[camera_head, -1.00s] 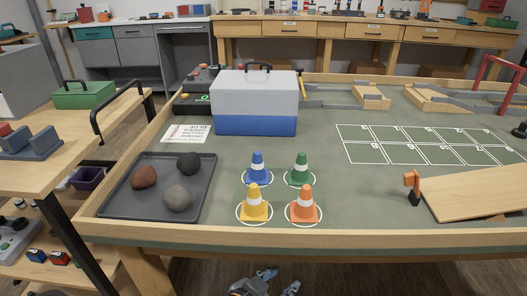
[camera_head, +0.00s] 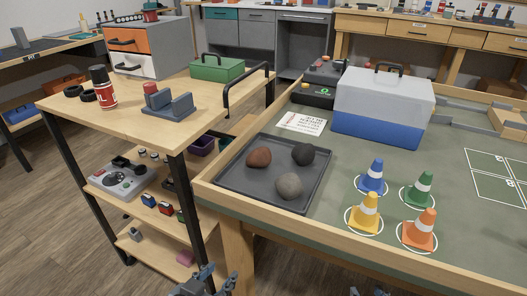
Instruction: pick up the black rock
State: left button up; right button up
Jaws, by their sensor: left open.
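The black rock (camera_head: 303,154) lies in the back right part of a dark grey tray (camera_head: 232,183) on the green-topped table. A reddish-brown rock (camera_head: 259,157) and a grey rock (camera_head: 289,186) lie in the same tray, apart from it. My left gripper (camera_head: 207,276) is at the bottom edge, low in front of the table, open and well away from the rocks. My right gripper (camera_head: 370,292) barely shows at the bottom edge; its jaws are mostly cut off.
Blue, green, yellow and orange cones (camera_head: 419,230) stand right of the tray. A blue and white cooler (camera_head: 381,108) stands behind it, with a printed sheet (camera_head: 302,123) beside it. A wooden cart (camera_head: 120,113) with a black handle stands close to the table's left side.

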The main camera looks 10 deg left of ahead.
aim_at(304, 155)
jog(key=k+l, duration=0.2)
jog(key=l, duration=0.2)
jog(key=k+l+u, duration=0.1)
jog(key=l, duration=0.35)
jog(key=k+l, duration=0.3)
jog(key=l+u, duration=0.05)
jog(key=l, duration=0.05)
